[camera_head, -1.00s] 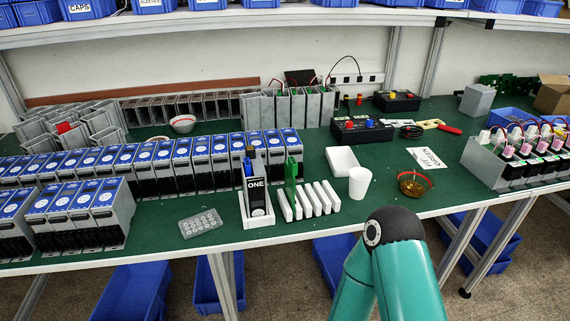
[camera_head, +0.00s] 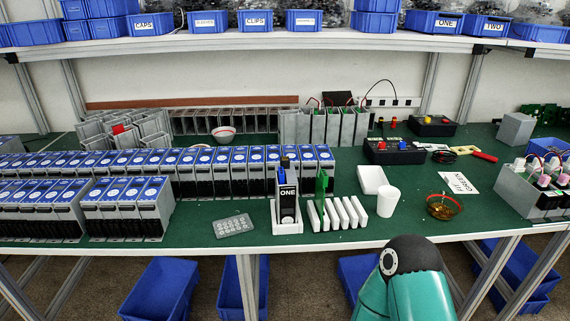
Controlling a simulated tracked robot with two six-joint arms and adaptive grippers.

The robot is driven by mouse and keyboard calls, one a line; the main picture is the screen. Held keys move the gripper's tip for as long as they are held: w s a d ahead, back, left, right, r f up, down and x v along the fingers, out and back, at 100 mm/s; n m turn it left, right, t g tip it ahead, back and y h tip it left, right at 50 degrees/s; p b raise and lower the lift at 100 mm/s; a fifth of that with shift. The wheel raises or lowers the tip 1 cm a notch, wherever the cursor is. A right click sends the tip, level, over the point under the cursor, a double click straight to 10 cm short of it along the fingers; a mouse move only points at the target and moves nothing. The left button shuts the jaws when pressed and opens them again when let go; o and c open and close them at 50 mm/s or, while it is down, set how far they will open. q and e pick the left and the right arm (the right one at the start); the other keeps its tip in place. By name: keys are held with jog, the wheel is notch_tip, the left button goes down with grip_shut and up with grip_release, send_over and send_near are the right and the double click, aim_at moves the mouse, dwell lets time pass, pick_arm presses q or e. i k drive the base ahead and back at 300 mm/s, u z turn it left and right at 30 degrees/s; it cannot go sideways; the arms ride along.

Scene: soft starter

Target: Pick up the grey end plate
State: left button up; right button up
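A flat grey plate (camera_head: 234,225) with rows of round marks lies on the green table near its front edge, left of the white holder. I cannot tell for sure whether it is the grey end plate. Nothing touches it. Grey housings (camera_head: 117,129) lie in a group at the back left, one with a red part in it. Neither of my grippers is in view; only a teal link of my arm shows at the bottom right, in front of the table.
Rows of blue-topped units (camera_head: 126,210) fill the left. A shelf with blue bins (camera_head: 208,22) hangs above.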

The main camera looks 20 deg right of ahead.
aim_at(291, 176)
jog(key=i, duration=0.85)
jog(key=z, duration=0.2)
jog(key=k, duration=0.95)
jog(key=u, duration=0.2)
jog(key=i, duration=0.95)
jog(key=z, duration=0.05)
